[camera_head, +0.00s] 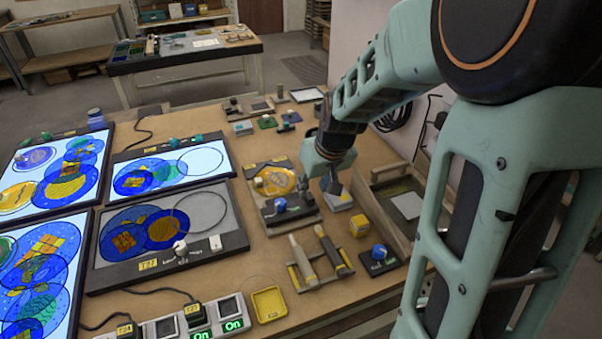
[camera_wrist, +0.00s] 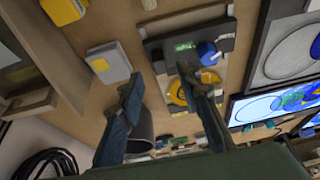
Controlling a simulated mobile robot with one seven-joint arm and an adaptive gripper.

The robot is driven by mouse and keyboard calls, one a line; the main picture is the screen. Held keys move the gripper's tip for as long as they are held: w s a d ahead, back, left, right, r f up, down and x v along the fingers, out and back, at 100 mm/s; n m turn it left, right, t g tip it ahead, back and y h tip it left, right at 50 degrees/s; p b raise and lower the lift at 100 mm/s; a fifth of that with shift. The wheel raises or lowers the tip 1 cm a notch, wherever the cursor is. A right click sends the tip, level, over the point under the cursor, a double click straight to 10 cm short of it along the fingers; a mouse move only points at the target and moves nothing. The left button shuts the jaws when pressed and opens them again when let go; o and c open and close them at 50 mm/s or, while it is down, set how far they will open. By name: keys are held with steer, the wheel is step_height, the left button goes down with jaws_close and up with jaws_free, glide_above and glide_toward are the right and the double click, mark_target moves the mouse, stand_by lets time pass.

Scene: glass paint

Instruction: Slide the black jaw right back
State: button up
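The black jaw (camera_head: 296,211) is a dark bar with a blue knob (camera_head: 280,204) across the near end of a grey fixture. A round yellow glass piece (camera_head: 272,181) lies on the fixture's far part, apart from the bar. In the wrist view the jaw (camera_wrist: 170,45), its blue knob (camera_wrist: 207,52) and the yellow glass (camera_wrist: 177,92) show beyond my fingers. My gripper (camera_head: 332,182) hangs just right of the fixture, pointing down. In the wrist view my gripper (camera_wrist: 160,77) has its fingers apart, with nothing held between them. The right finger covers part of the fixture.
A grey-and-yellow block (camera_head: 338,200) stands close by my gripper, and a yellow block (camera_head: 359,225) stands nearer the front. A wooden tray (camera_head: 375,176) is at right. Brush-like tools (camera_head: 303,260) lie in front. Lit panels (camera_head: 170,172) fill the left.

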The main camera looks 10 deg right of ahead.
mark_target(310, 196)
steer(key=shift+x, duration=2.75)
jaws_close()
